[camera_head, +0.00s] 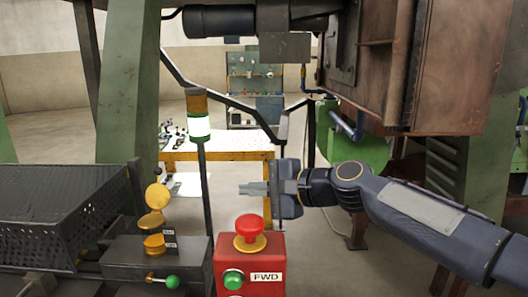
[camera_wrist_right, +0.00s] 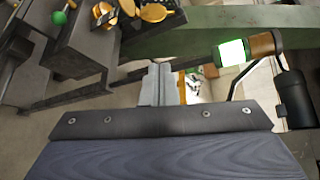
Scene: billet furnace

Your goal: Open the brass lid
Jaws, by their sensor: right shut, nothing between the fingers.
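Brass parts stand on a dark grey box at the lower left of the head view: a round upright disc (camera_head: 157,197) on top, a rounded piece (camera_head: 151,221) below it and a cup-like piece (camera_head: 154,243) at the bottom. I cannot tell for certain which is the lid. Brass pieces also show at the top of the right wrist view (camera_wrist_right: 153,12). My right gripper (camera_head: 241,188) is shut and empty, pointing left, to the right of the brass parts and apart from them. Its fingers show in the right wrist view (camera_wrist_right: 155,82). My left gripper is not in view.
A red control box (camera_head: 262,272) with a red button (camera_head: 250,228) and a green button stands below my right gripper. A signal lamp on a pole (camera_head: 199,128) rises between the gripper and the brass parts. A perforated dark bin (camera_head: 55,212) is at the left.

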